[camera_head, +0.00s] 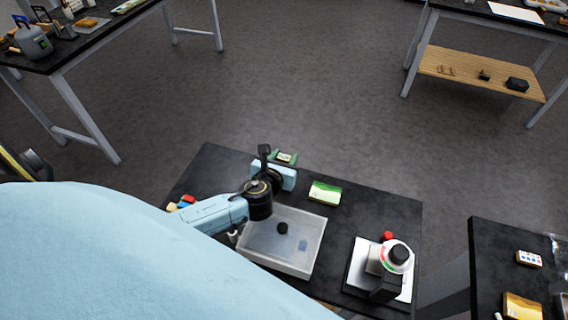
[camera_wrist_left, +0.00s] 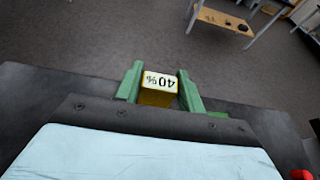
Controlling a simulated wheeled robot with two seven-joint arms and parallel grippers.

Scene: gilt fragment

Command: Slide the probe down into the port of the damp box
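The damp box (camera_head: 262,262) is a translucent, shallow box on the black table. A dark round spot (camera_head: 283,228) on it looks like the port. My left gripper (camera_head: 285,157) is beyond the box, near the table's far edge, apart from the port. In the left wrist view its green fingers (camera_wrist_left: 159,88) are closed on both sides of a yellow block with a white face marked "40%", which looks like the probe (camera_wrist_left: 158,84). Its lower end is hidden. My right gripper is not in view.
A green and white packet (camera_head: 325,193) lies right of the gripper, beyond the box. A device with a black knob (camera_head: 399,253) stands on the right of the table, with a red button (camera_head: 387,236) nearby. Small coloured blocks (camera_head: 187,200) are at the left edge.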

